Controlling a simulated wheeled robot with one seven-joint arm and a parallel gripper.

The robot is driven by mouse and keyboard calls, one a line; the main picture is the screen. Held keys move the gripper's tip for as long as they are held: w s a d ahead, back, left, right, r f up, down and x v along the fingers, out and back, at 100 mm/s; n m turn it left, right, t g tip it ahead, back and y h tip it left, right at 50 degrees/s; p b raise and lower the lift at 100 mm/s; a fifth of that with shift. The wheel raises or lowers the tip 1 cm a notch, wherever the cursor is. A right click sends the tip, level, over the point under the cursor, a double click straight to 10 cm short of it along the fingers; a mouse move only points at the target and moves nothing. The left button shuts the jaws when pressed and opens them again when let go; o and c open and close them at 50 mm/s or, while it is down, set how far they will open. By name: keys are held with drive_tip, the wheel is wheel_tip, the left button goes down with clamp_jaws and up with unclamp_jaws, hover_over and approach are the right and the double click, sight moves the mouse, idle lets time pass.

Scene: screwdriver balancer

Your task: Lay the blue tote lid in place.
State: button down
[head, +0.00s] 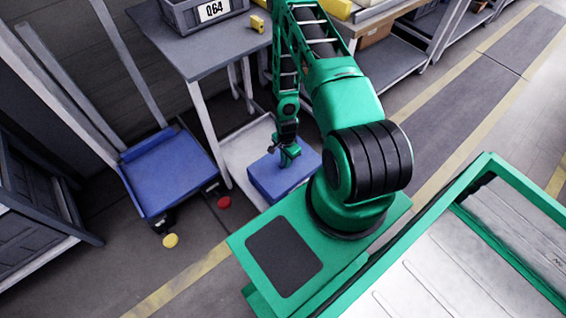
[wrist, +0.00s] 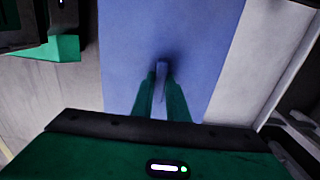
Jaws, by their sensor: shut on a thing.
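The blue tote lid (head: 300,168) shows as a flat blue top on a low blue box shape in the head view. I cannot tell lid from tote there, nor whether a gap lies between them. My gripper (head: 288,158) points down at the lid's middle. In the wrist view the lid (wrist: 200,45) is a broad plain blue surface, and my gripper (wrist: 160,92) has its two green fingers close together on a thin upright part of it, probably a grip. The fingers and my arm hide part of the lid.
A pale low platform (head: 240,152) lies around the blue box. A grey table (head: 195,55) with a grey bin (head: 205,12) labelled Q64 stands behind. A blue-decked cart (head: 170,175) is at left. Red (head: 224,202) and yellow (head: 170,240) discs show near it.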

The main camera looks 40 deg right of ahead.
drive_tip(key=c, duration=1.7)
unclamp_jaws()
drive_tip(key=shift+o, duration=0.2)
wheel_tip(320, 180, up, 11)
drive_tip(key=shift+w, duration=0.1)
drive_tip(key=s+d+r+n+h, duration=0.1)
drive_tip(key=d+r+n, duration=0.15)
drive_tip(key=r, duration=1.25)
drive_tip(key=s+d+r+n+h, duration=0.1)
drive_tip(key=d+r+n, duration=0.15)
drive_tip(key=r, duration=1.35)
drive_tip(key=s+a+r+n+y, duration=0.1)
drive_tip(key=s+a+r+n, duration=0.2)
drive_tip(key=s+r, duration=0.6)
drive_tip(key=s+a+r+n+y, duration=0.1)
drive_tip(key=s+a+r+n, duration=0.2)
drive_tip(key=s+r, duration=0.6)
drive_tip(key=shift+s+a+r, duration=0.15)
drive_tip(key=shift+s+a, duration=0.15)
drive_tip(key=shift+s, duration=0.15)
